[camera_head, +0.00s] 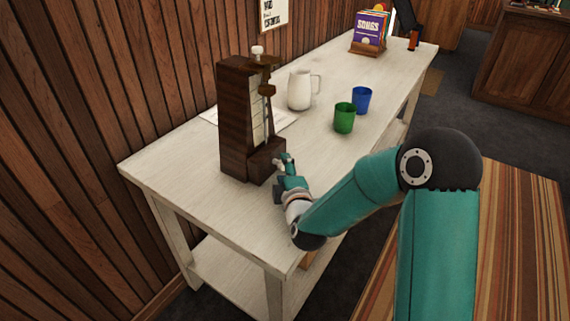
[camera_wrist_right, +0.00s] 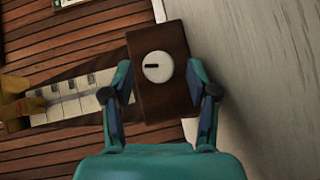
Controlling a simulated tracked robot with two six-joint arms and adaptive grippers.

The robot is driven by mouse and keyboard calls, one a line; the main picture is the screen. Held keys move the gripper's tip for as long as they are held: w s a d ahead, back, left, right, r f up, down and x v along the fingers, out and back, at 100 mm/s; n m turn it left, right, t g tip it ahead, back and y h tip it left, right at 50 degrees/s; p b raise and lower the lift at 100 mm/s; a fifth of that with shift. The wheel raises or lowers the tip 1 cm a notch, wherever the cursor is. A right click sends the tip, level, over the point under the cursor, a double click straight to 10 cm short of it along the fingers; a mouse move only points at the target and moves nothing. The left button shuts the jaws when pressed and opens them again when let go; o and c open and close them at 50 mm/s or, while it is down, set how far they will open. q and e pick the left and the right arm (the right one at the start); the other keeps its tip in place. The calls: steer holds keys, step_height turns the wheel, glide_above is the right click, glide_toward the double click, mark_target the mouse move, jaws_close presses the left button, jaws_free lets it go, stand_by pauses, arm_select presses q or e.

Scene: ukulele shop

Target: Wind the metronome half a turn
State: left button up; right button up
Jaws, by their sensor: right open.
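The dark wood metronome (camera_head: 236,115) stands upright on the near part of the white table, its pale scale and pendulum showing. In the right wrist view the metronome's base block (camera_wrist_right: 165,102) lies ahead of my gripper, with a round white winding key (camera_wrist_right: 158,66) bearing a dark slot that lies about level in the picture. My right gripper (camera_head: 284,163) is at the metronome's lower right side. In the right wrist view its fingers (camera_wrist_right: 160,92) are spread, one on each side of the base block, with the key between and beyond them. The left gripper is not in view.
On the white table (camera_head: 180,162) a white jug (camera_head: 299,90), a green cup (camera_head: 344,118) and a blue cup (camera_head: 362,100) stand behind the metronome. A paper sheet (camera_head: 208,116) lies beside it. Songbooks (camera_head: 370,27) stand at the far end. A wood-panelled wall borders the left.

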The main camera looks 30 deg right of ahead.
steer(key=shift+x, duration=0.8)
jaws_close()
steer(key=shift+r, duration=0.1)
